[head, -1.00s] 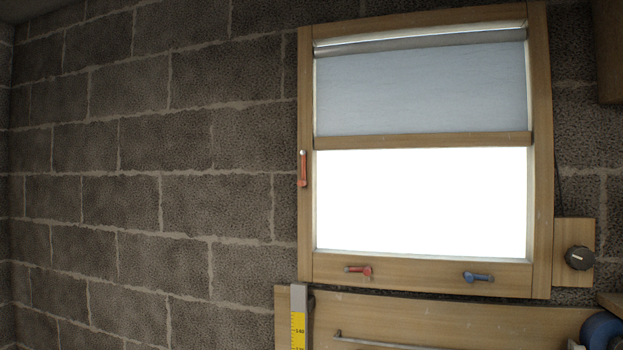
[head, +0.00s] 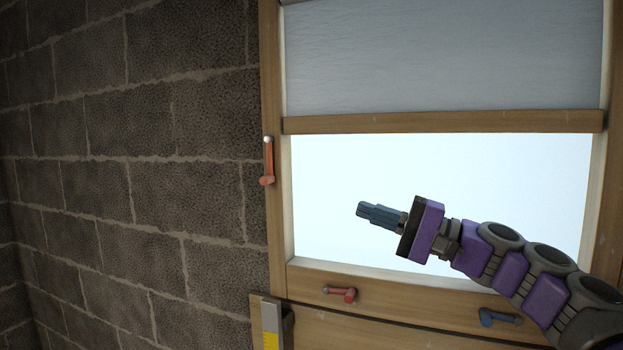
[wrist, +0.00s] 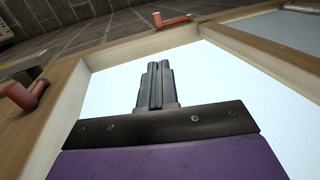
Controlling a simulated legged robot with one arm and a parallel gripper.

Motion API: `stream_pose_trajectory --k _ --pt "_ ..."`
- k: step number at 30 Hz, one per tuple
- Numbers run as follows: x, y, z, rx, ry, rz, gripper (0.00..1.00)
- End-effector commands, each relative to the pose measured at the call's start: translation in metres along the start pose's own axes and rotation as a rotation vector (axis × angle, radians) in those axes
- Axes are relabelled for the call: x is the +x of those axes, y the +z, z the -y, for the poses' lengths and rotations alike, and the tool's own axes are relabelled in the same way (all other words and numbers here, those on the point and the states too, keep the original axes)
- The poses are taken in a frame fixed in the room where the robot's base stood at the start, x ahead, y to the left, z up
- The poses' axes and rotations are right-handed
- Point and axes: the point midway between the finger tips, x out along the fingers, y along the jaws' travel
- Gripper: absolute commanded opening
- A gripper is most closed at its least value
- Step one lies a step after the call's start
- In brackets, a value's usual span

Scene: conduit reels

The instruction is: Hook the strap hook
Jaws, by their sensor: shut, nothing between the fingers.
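I cannot make out a strap or a strap hook for certain in either view. My gripper (head: 364,210) is in front of the bright lower window pane, pointing left, with its dark fingers together and nothing in them. In the wrist view the gripper (wrist: 157,72) also shows closed fingers. An orange-red handle (head: 267,162) hangs upright on the left window post, to the left of the gripper. It shows at the top of the wrist view (wrist: 172,20). A red handle (head: 341,294) lies on the bottom rail, below the gripper, and shows at left in the wrist view (wrist: 27,95).
A blue handle (head: 498,317) sits on the bottom rail at right, below my arm. A grey blind (head: 440,55) with a wooden bar (head: 440,122) covers the upper window. The block wall (head: 130,170) at left is bare.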

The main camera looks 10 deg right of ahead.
Motion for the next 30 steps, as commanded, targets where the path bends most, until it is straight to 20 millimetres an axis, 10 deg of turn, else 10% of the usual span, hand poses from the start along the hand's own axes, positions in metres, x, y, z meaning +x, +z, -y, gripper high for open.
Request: stream_pose_trajectory --k 17,30 --pt "-0.007 -0.022 0.004 0.013 -0.018 -0.002 0.00" --pt "0.106 0.002 -0.001 0.002 0.002 0.004 0.00"
